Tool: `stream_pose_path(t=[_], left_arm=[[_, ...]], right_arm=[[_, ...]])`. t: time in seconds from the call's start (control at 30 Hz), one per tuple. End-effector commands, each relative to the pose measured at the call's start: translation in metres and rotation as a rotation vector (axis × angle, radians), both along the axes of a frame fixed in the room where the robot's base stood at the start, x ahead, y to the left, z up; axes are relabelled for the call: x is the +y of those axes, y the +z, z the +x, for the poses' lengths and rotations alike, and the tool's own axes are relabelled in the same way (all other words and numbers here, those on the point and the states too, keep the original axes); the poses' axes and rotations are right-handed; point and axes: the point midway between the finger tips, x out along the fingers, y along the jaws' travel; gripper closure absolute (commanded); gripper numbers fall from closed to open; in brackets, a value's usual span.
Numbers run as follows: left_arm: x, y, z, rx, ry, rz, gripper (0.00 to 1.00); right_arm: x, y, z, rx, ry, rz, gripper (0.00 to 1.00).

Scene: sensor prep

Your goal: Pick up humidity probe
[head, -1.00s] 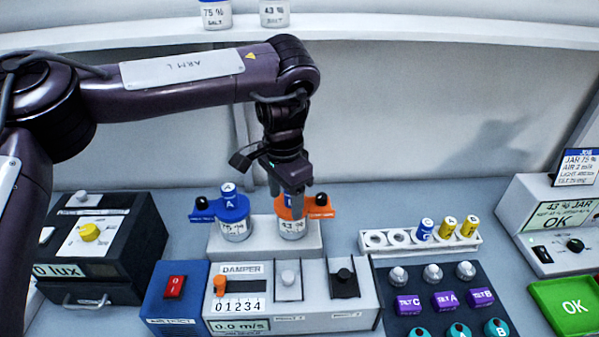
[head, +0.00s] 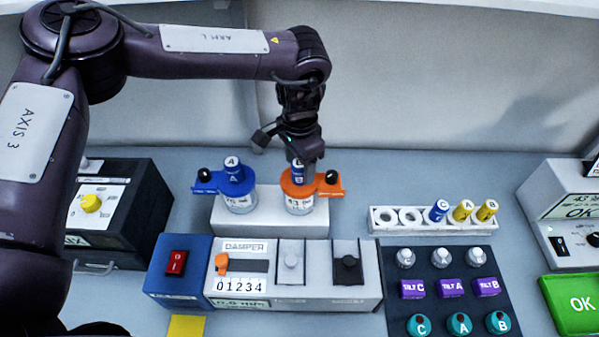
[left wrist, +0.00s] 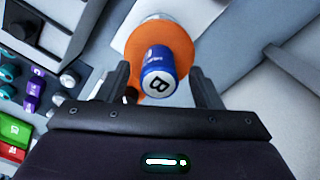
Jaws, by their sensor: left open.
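A blue probe marked B (head: 297,173) stands in the orange lid (head: 312,187) of the 43 % jar (head: 299,207). The left wrist view shows this probe (left wrist: 158,75) with its B end toward the camera. My left gripper (head: 304,165) is above the orange lid. In the left wrist view, its open fingers (left wrist: 160,85) lie on either side of the probe with gaps visible. A second blue probe, A (head: 233,170), stands in the blue lid of the 75 % jar (head: 239,203). A blue piece marked C (head: 438,211) is in the white rack. My right gripper is out of view.
Both jars stand on a white block (head: 270,232). In front are the damper box (head: 300,298) and a blue switch box (head: 178,283). The white rack (head: 410,228) also holds two yellow pieces. A dark panel with purple and teal pieces lies before it.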

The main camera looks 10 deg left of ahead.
Motion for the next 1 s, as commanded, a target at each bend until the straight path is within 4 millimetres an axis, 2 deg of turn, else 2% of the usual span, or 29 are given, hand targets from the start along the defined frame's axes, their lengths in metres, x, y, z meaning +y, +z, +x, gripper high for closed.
stream_pose_path(t=[0.1,0.3,0.53,0.77,1.0], left_arm=[[0.000,-0.007,0.000,0.000,0.001,0.000,0.41],[0.000,-0.009,0.000,0.000,0.001,0.000,0.41],[0.000,-0.009,0.000,0.000,0.000,0.000,0.70],[0.000,-0.009,0.000,0.000,0.000,0.000,1.00],[0.000,-0.009,0.000,-0.001,0.000,-0.001,1.00]], right_arm=[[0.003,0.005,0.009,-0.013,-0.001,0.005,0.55],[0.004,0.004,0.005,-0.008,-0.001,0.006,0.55],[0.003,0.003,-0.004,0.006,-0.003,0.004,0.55],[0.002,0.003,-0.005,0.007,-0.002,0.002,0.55],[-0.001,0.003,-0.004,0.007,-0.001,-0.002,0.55]])
